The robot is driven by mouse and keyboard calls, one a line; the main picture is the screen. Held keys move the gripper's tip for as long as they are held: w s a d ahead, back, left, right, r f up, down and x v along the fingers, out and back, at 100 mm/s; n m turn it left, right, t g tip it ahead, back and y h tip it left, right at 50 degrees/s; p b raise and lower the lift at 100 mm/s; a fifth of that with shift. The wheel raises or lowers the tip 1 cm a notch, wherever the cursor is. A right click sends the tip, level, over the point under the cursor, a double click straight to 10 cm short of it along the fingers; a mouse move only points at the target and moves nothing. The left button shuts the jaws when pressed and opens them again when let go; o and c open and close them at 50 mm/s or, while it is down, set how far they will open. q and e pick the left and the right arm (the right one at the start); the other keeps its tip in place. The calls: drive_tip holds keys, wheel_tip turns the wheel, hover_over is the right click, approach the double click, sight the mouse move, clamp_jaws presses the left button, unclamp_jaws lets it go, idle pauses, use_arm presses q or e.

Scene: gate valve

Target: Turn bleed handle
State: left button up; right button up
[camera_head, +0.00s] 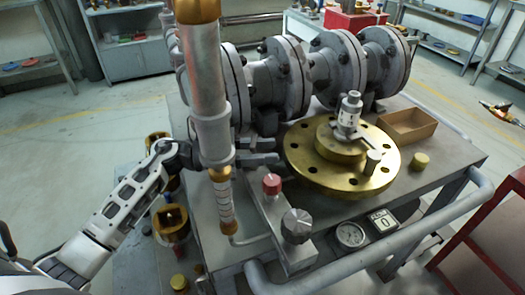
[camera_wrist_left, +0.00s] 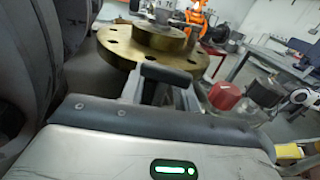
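A metal valve block (camera_head: 285,235) on the front of the bench carries a red knob (camera_head: 272,184) and a dark grey knob (camera_head: 296,226). I cannot tell for sure which part is the bleed handle. Both the red knob (camera_wrist_left: 223,95) and the dark knob (camera_wrist_left: 265,91) also show in the left wrist view. My left gripper (camera_head: 258,152) reaches from the left behind a vertical grey cylinder (camera_head: 207,90). Its two dark fingers show apart, with nothing seen between them, above and left of the red knob. They also show in the left wrist view (camera_wrist_left: 175,86). My right gripper is out of view.
A brass flange (camera_head: 375,183) lies right of my left gripper. Large grey pipe flanges (camera_head: 285,78) stand behind. A wooden tray (camera_head: 408,126), a pressure gauge (camera_head: 350,235) and a small counter box (camera_head: 383,221) are to the right. A rail (camera_head: 440,215) runs along the bench edge.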

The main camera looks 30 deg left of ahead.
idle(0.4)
use_arm(q)
drive_tip(key=shift+s+a+f, duration=0.15)
drive_tip(key=shift+s+a, duration=0.05)
drive_tip(key=shift+a, duration=0.1)
drive_tip(key=b+v, duration=0.2)
drive_tip(key=v, duration=1.2)
drive_tip(key=shift+s+a+b, duration=0.15)
drive_tip(key=shift+a+b, duration=0.05)
drive_tip(key=shift+b, duration=0.2)
drive_tip(key=shift+s+a, duration=0.2)
drive_tip(key=shift+a, duration=0.15)
